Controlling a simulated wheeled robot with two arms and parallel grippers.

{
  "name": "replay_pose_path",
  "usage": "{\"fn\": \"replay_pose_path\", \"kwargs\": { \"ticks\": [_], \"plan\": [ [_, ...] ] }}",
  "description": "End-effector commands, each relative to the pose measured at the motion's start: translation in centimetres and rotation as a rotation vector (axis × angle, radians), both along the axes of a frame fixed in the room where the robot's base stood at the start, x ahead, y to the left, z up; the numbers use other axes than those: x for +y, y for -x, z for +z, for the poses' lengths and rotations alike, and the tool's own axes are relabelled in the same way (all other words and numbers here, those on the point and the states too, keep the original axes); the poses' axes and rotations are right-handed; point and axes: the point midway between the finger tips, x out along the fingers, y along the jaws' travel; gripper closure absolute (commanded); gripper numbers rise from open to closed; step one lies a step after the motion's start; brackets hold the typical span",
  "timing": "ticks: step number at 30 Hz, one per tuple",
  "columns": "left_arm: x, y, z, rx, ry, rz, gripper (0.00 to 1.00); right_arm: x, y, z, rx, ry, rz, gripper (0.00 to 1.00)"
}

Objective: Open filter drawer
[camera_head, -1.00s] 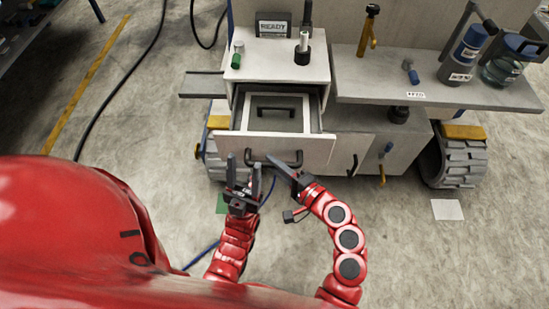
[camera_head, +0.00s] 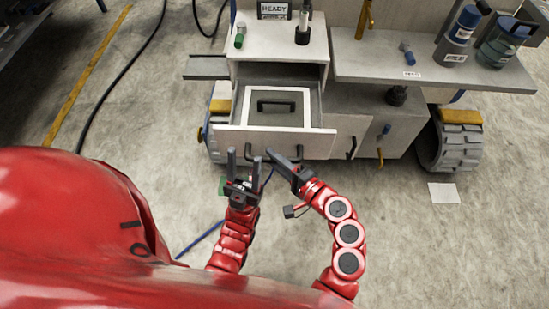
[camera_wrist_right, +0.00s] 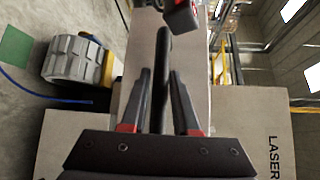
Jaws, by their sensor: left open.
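The filter drawer (camera_head: 232,142) is pulled out of the pale cabinet, and its inside shows from above. A white-framed insert (camera_head: 250,112) with a dark handle lies in it. The dark drawer handle (camera_head: 262,154) is on the drawer front. The exact contact is hard to see. My left gripper (camera_head: 245,162) is open and empty, just in front of the drawer, left of the right gripper.
A READY display (camera_head: 273,9) and a green-capped item (camera_head: 240,36) stand on the cabinet top. A side shelf (camera_head: 440,70) at right carries bottles. A wheel (camera_head: 450,145) stands at right. A blue cable (camera_head: 200,242) lies on otherwise fairly open floor.

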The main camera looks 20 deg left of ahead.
Motion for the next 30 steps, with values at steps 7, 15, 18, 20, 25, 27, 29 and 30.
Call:
{"fn": "replay_pose_path", "kwargs": {
  "ticks": [7, 15, 18, 20, 25, 27, 29, 30],
  "plan": [
    [0.0, 0.0, 0.0, 0.000, 0.000, 0.000, 0.50, 0.0, 0.0, 0.0, 0.000, -0.001, 0.000, 0.48],
    [0.0, 0.0, 0.0, 0.000, 0.000, 0.000, 0.50, 0.0, 0.0, 0.0, 0.000, -0.001, 0.000, 0.48],
    [0.0, 0.0, -0.1, 0.000, 0.000, 0.000, 0.50, -0.3, 0.1, 0.0, 0.000, -0.001, -0.001, 0.48],
    [0.0, 0.0, -0.2, 0.000, 0.000, 0.000, 0.50, -0.9, 0.3, 0.1, 0.001, -0.002, -0.003, 0.48],
    [0.0, 0.0, -0.6, 0.000, 0.000, 0.000, 0.50, -3.9, 1.8, 0.4, 0.000, -0.001, -0.007, 0.48],
    [0.0, 0.0, -0.9, 0.000, 0.000, 0.000, 0.50, -5.5, 2.7, 0.6, 0.000, 0.001, -0.010, 0.48],
    [0.0, 0.0, -1.1, 0.000, 0.000, 0.000, 0.50, -6.9, 3.3, 0.9, -0.001, -0.002, -0.012, 0.48],
    [0.0, 0.0, -1.3, 0.000, 0.000, 0.000, 0.50, -7.8, 3.9, 1.0, 0.000, -0.001, -0.012, 0.48]
  ]
}}
